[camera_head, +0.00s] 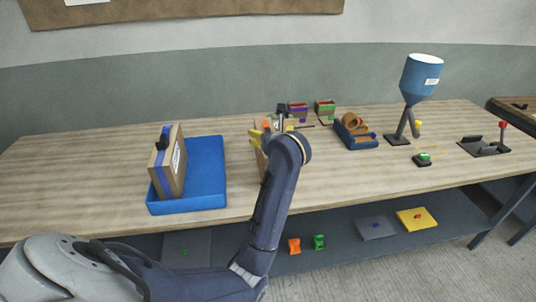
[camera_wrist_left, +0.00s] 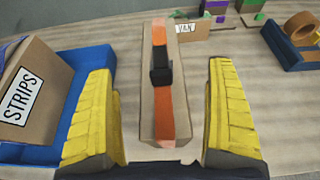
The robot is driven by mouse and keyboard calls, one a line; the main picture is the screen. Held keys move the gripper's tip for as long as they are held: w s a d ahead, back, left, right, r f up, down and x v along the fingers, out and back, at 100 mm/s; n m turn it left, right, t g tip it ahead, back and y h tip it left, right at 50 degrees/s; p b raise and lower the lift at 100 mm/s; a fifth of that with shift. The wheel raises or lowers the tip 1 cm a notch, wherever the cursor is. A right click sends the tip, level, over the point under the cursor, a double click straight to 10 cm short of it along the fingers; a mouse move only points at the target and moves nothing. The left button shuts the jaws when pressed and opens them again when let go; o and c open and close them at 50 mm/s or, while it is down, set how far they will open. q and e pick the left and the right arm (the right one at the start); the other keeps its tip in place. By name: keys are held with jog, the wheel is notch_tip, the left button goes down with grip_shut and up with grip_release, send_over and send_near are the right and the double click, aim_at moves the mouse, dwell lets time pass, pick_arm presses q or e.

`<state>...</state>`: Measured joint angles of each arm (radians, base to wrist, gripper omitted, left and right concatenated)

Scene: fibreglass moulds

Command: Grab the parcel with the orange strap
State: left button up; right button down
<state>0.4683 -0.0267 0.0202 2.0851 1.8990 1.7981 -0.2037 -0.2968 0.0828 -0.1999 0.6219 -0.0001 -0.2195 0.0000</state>
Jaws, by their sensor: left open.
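The parcel with the orange strap (camera_wrist_left: 165,108) is a narrow brown box standing on the table, seen from above in the left wrist view. Its orange strap runs along the top and has a black buckle. In the head view most of this parcel (camera_head: 261,162) is hidden behind my left arm. My left gripper (camera_wrist_left: 160,72) is open. Its yellow fingers are on either side of the parcel, with a visible gap on both sides. In the head view the gripper (camera_head: 261,136) is partly hidden by the arm. My right gripper is not in view.
A blue tray (camera_head: 212,175) at left holds a parcel with a blue strap (camera_head: 178,165), labelled STRIPS in the wrist view (camera_wrist_left: 30,88). Small boxes (camera_head: 324,109), a tape dispenser (camera_head: 355,133) and a blue funnel on a stand (camera_head: 421,78) stand behind and to the right.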

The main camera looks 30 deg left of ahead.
aim_at(268, 129)
pick_arm(q)
jog(key=shift+x, duration=4.25)
jog(key=shift+c, duration=0.2)
jog(key=shift+s+f, duration=0.1)
jog(key=shift+f, duration=0.05)
grip_shut()
